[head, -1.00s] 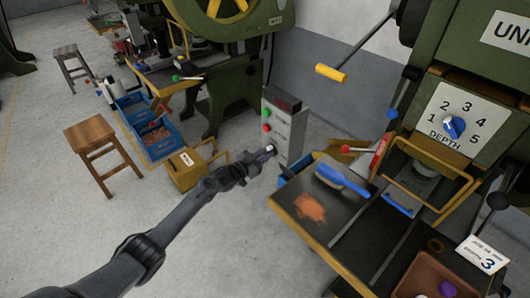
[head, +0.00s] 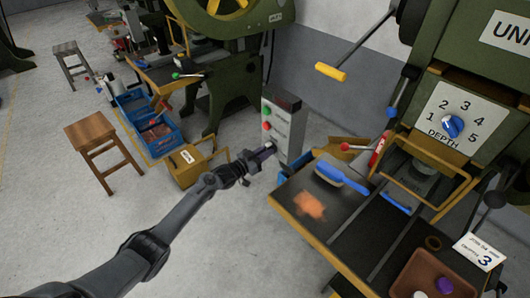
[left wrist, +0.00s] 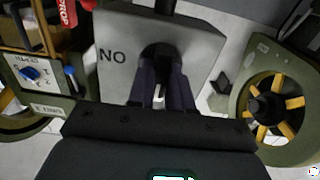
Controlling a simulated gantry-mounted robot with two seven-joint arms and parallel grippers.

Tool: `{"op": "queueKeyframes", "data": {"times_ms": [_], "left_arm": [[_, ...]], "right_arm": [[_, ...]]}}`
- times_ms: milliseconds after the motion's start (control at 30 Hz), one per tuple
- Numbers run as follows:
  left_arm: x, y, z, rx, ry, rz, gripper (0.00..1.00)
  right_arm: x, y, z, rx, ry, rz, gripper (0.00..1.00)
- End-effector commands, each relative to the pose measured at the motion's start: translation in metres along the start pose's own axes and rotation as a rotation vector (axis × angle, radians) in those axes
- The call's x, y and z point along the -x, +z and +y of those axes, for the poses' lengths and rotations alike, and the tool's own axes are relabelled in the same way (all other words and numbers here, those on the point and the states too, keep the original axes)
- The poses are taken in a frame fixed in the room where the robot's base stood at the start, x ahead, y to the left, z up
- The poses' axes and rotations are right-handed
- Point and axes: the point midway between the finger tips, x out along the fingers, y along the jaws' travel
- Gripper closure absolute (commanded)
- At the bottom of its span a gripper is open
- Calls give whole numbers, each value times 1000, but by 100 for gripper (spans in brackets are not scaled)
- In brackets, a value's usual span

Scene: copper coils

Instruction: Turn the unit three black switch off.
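The grey control box (head: 291,127) of the unit three press stands left of the press table in the head view, with a green button (head: 266,111) and a red button (head: 266,126) on its face. My left gripper (head: 268,148) is at the lower part of that face. In the left wrist view the box (left wrist: 200,43) shows lettering reading "NO". The black switch (left wrist: 158,50) sits on it, just beyond the fingertips of my left gripper (left wrist: 162,72). The fingers have a narrow gap between them; whether they grip the switch is unclear. My right gripper is out of view.
The press table (head: 357,240) holds a blue brush (head: 340,176) and a brown tray (head: 419,265). A yellow box (head: 188,166), blue crates (head: 160,143) and a wooden stool (head: 91,133) stand on the floor to the left.

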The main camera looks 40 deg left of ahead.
Motion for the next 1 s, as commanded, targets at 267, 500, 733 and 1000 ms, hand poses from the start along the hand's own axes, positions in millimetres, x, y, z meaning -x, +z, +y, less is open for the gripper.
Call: {"op": "queueKeyframes", "data": {"times_ms": [267, 500, 733, 1000], "left_arm": [[0, 1, 0, 0, 0, -1, 55], [2, 0, 0, 0, 0, -1, 55], [23, -1, 0, 0, 0, -2, 55], [68, 0, 0, 0, -1, -4, 55]], "right_arm": [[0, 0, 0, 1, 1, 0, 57], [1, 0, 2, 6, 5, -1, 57], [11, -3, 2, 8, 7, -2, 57], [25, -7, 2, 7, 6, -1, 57]]}}
